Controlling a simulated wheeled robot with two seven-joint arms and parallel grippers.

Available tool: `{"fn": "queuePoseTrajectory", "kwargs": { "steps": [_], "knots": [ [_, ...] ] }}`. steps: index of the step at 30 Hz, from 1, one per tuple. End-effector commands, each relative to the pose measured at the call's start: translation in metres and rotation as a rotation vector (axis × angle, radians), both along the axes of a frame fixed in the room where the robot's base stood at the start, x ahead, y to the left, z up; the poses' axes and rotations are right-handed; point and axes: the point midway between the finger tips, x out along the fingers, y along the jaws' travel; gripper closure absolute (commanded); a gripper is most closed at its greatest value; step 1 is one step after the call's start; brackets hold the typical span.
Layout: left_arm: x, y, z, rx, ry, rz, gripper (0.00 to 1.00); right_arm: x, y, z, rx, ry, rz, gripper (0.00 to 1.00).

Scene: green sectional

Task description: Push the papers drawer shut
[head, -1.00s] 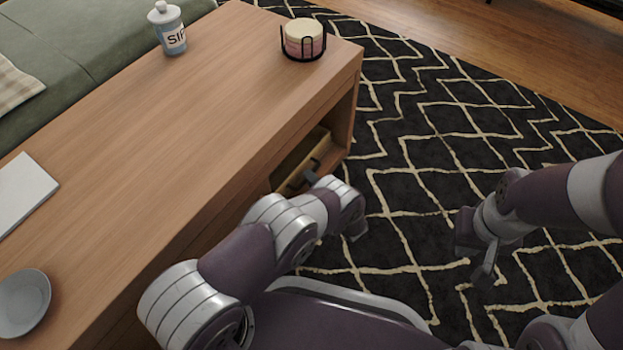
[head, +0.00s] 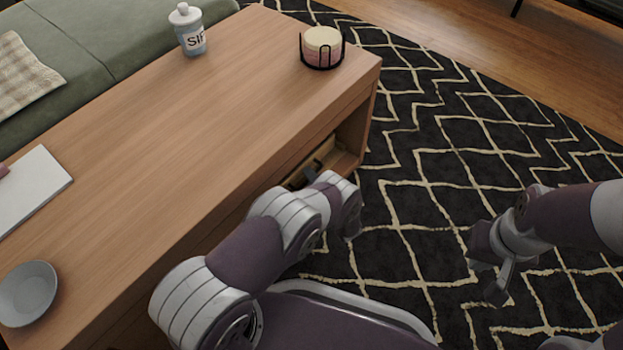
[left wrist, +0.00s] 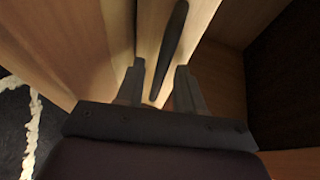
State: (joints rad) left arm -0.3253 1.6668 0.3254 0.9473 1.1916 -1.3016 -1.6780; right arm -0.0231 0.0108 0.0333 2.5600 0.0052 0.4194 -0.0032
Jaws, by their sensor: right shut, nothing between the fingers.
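The papers drawer (head: 323,151) is a light wooden drawer low in the coffee table's open side, partly hidden by my left arm. Its dark bar handle (head: 314,167) shows just beyond my left wrist. In the left wrist view, the handle (left wrist: 171,45) runs down toward the gap between the fingers of my left gripper (left wrist: 160,67). The fingers are apart, close to the drawer front; contact is not clear. I cannot see inside the drawer. My right gripper (head: 501,284) is shut and empty, over the rug, away from the table.
The wooden table (head: 170,130) carries a blue-white jar (head: 190,38), coasters in a black holder (head: 322,47), a white book (head: 32,190) and a grey bowl (head: 27,293). A green sofa (head: 75,45) stands behind. The patterned rug (head: 430,180) at right is clear.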

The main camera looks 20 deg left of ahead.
Motion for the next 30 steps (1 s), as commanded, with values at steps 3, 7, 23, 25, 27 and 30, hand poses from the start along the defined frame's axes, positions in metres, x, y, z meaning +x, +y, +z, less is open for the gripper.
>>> {"fn": "queuePoseTrajectory", "kwargs": {
  "steps": [3, 7, 23, 25, 27, 30],
  "knots": [
    [-0.007, -0.009, 0.006, 0.0, 0.002, -0.002, 0.63, 0.0, 0.0, 0.009, 0.0, 0.0, 0.0, 1.0],
    [-0.029, -0.033, 0.015, 0.001, 0.002, -0.006, 0.63, 0.0, 0.0, 0.028, 0.0, 0.0, 0.0, 1.0],
    [-0.085, -0.09, 0.024, 0.0, 0.0, 0.001, 0.63, 0.0, 0.0, 0.051, 0.0, 0.0, 0.0, 1.0],
    [-0.085, -0.09, 0.024, 0.0, 0.0, 0.001, 0.63, 0.0, 0.0, 0.051, 0.0, 0.0, 0.0, 1.0],
    [-0.084, -0.09, 0.024, 0.0, 0.0, 0.001, 0.63, 0.0, 0.0, 0.051, 0.0, 0.0, 0.0, 1.0],
    [-0.084, -0.09, 0.024, 0.0, 0.0, 0.001, 0.63, 0.0, 0.0, 0.051, 0.0, 0.0, 0.0, 1.0]
  ]
}}
